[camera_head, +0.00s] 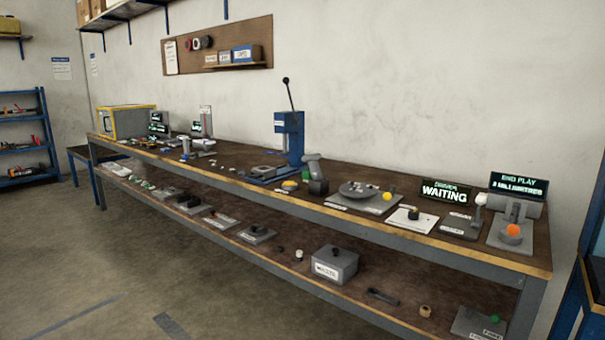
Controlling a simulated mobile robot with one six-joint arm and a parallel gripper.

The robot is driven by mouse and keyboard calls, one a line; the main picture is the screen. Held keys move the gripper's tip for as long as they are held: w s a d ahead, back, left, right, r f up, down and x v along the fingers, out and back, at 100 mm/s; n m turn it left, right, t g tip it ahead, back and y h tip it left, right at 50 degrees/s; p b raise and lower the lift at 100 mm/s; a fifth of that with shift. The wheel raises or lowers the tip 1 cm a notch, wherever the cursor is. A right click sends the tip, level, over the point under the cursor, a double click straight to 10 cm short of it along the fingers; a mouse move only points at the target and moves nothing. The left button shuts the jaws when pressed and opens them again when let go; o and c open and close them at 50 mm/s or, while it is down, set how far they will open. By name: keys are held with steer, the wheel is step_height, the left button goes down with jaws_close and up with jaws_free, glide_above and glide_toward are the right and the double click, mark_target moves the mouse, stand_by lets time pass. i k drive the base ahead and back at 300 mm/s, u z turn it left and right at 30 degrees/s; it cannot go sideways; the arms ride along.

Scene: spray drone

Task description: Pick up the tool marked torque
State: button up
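No label reading "torque" can be made out in the head view; most small labels are too small to read. A grey upright tool with a dark base (315,176) stands on the bench top (345,168), right of a blue press (290,143). I cannot tell whether it bears the mark. A dark bar-shaped tool (383,296) lies on the lower shelf (275,262), also with no readable mark. My gripper is not in view.
A grey box labelled waste (335,264) sits on the lower shelf. Display signs, one reading "WAITING" (446,192), stand at the bench's right. A yellow-framed cabinet (125,122) stands at the far left end. The floor (120,270) in front is clear.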

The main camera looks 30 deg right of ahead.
mark_target(312, 160)
steer(key=u, duration=0.55)
steer(key=i, duration=0.75)
steer(key=u, duration=0.6)
steer(key=i, duration=0.75)
steer(key=u, duration=0.05)
steer(key=k, duration=0.9)
steer(key=z, duration=0.25)
steer(key=i, duration=0.2)
steer(key=u, duration=0.1)
